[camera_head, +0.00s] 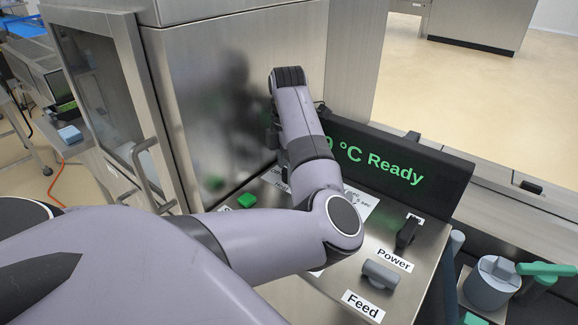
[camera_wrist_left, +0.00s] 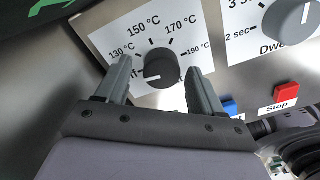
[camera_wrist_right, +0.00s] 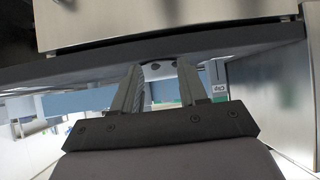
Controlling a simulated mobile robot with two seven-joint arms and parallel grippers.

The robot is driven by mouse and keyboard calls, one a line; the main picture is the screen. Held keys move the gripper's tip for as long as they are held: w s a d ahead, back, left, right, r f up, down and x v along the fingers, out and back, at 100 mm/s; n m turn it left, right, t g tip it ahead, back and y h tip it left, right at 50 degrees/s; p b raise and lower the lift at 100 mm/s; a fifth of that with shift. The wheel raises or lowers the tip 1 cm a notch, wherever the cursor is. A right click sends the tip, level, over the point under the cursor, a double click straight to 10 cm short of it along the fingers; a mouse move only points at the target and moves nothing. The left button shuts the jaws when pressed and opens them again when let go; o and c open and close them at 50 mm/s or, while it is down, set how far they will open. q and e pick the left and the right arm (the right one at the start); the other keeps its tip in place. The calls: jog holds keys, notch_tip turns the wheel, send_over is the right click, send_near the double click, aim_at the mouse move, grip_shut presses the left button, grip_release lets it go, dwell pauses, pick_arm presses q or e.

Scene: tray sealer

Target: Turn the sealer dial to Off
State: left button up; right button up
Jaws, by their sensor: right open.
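The black temperature dial (camera_wrist_left: 160,66) sits on a white plate marked 130, 150, 170 and 190 °C in the left wrist view. A light mark on the dial points to its lower left, toward a label mostly hidden by a finger. My left gripper (camera_wrist_left: 158,68) is open, with one finger on each side of the dial; I cannot tell whether they touch it. In the head view my left arm hides this dial. My right gripper (camera_wrist_right: 156,72) is open and empty in the right wrist view.
A grey dwell dial (camera_wrist_left: 289,18), a blue button (camera_wrist_left: 230,107) and a red Stop button (camera_wrist_left: 287,92) are nearby. The display (camera_head: 400,165) reads Ready. A black Power switch (camera_head: 408,233) and a grey Feed knob (camera_head: 380,274) stand at the panel's front right.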

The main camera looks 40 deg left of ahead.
pick_arm(q)
notch_tip(320, 180, up, 7)
jog(key=shift+r, duration=0.1)
dwell(0.5)
